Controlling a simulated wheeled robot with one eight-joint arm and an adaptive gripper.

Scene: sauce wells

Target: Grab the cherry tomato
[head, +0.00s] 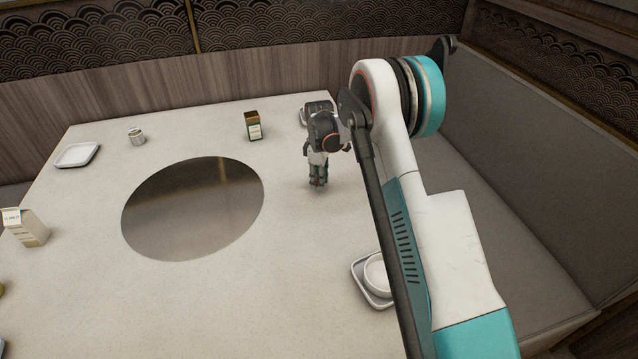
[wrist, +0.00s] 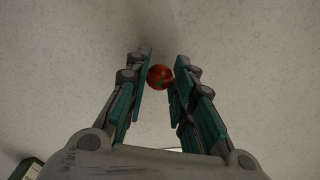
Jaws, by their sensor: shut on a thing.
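The cherry tomato (wrist: 160,77) is small, round and red, and shows in the wrist view between my fingertips. My gripper (wrist: 160,70) is shut on it, with one teal-lined finger on each side. In the head view my gripper (head: 317,183) points down over the pale table, to the right of the round metal plate. The tomato cannot be made out in the head view; the fingers hide it. How far it is above the table is hard to tell.
A round metal plate (head: 193,210) is set in the table (head: 110,265). A white tray (head: 77,155), a small cup (head: 136,136) and a dark box (head: 253,127) stand toward the back. A carton (head: 26,227) is at left. A tray with a bowl (head: 376,275) sits beside my arm.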

